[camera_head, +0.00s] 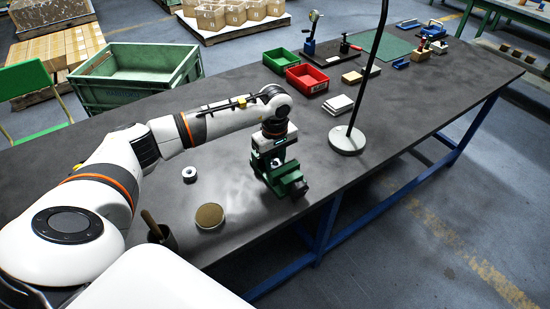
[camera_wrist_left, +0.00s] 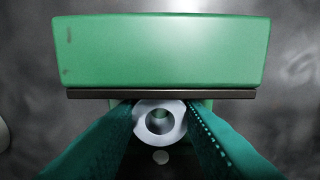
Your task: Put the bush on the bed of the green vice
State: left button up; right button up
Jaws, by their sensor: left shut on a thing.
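The green vice (camera_head: 287,180) stands on the dark bench near its front edge. My left gripper (camera_head: 275,152) is over it, pointing down. In the left wrist view, the teal fingers (camera_wrist_left: 160,112) are shut on the bush (camera_wrist_left: 174,129), a pale grey ring with a central hole. The bush is in front of a green vice jaw (camera_wrist_left: 160,50) with a dark lower edge. Whether the bush touches the vice bed cannot be told. In the head view the bush is hidden by the gripper and vice. My right gripper is not in view.
A white ring-shaped part (camera_head: 189,174), a round tan-topped disc (camera_head: 209,216) and a dark pot (camera_head: 162,236) lie left of the vice. A lamp base (camera_head: 347,141) stands to its right. Red (camera_head: 307,79) and green (camera_head: 281,61) bins are behind.

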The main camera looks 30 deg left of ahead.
pick_arm(q)
jog(key=shift+f, duration=0.15)
jog(key=o, duration=0.8)
jog(key=shift+o, duration=1.2)
jog(key=shift+r, duration=0.55)
notch_tip(320, 180, up, 11)
jog(key=b, duration=0.1)
jog(key=shift+r, duration=0.2)
jog(key=shift+f, duration=0.1)
